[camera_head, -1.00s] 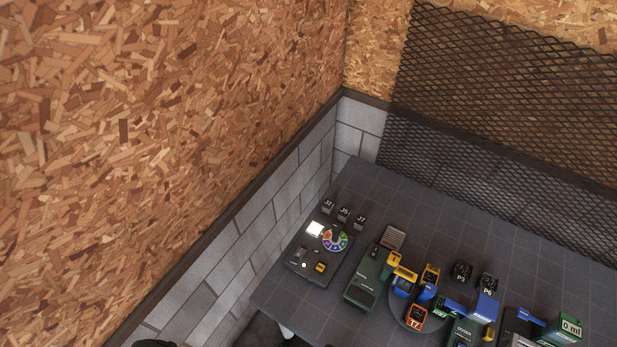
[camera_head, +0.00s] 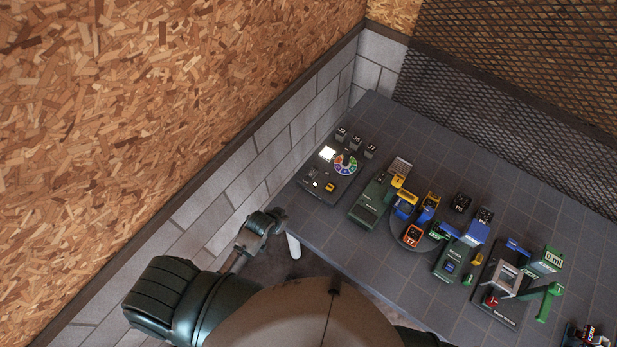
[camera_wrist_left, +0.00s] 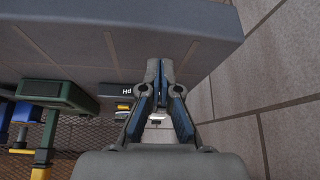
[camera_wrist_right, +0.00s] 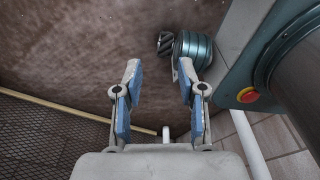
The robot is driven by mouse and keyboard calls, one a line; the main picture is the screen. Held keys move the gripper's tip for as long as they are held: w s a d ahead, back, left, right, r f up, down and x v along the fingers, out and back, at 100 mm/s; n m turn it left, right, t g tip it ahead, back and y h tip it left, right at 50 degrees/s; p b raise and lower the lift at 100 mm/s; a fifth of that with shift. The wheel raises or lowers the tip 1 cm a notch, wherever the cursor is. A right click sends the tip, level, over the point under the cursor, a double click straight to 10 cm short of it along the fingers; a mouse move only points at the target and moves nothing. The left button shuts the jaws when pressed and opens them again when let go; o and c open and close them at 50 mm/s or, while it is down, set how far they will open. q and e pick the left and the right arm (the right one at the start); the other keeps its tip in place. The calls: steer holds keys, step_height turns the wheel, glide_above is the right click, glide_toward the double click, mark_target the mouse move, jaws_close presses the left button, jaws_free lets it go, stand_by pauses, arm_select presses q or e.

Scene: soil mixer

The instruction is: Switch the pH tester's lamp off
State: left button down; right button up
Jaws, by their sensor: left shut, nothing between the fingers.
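The pH tester (camera_head: 318,184) is a dark flat panel at the left corner of the table. My left gripper (camera_head: 277,215) is shut and empty, just off the table's near left edge, short of the tester. My right gripper (camera_wrist_right: 158,68) is open and empty, away from the tester.
Small labelled cubes (camera_head: 356,142) stand behind the tester. A green device (camera_head: 370,203) is right of it, then a round plate with coloured blocks (camera_head: 404,205). A block wall (camera_head: 290,140) runs close along the left. The table's back right (camera_head: 480,165) is clear.

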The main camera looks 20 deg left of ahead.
arm_select(q)
steer(key=w+r+m+t+h, duration=0.1)
steer(key=w+r+t+h, duration=0.15)
steer(key=w+r, duration=1)
glide_toward(313, 170)
steer(key=w, duration=0.1)
steer(key=w+d, duration=0.1)
steer(key=shift+w+d+f+t+y, duration=0.15)
steer(key=shift+w+d+t+y, duration=0.1)
steer(key=shift+w+y, duration=0.1)
step_height(313, 170, down, 3)
steer(key=shift+w+d+r, duration=0.1)
steer(key=shift+w+r, duration=0.05)
steer(key=shift+d+f, duration=0.1)
steer(key=shift+f, duration=0.7)
arm_select(e)
steer(key=shift+w+a, duration=0.15)
steer(key=shift+w, duration=0.3)
arm_select(q)
steer(key=shift+r, duration=0.1)
arm_select(e)
steer(key=shift+r, duration=0.2)
arm_select(q)
steer(key=shift+r+p, duration=0.4)
steer(key=shift+p, duration=0.1)
steer(key=shift+r+p, duration=0.3)
steer(key=shift+p, duration=0.1)
arm_select(e)
steer(key=shift+r, duration=0.8)
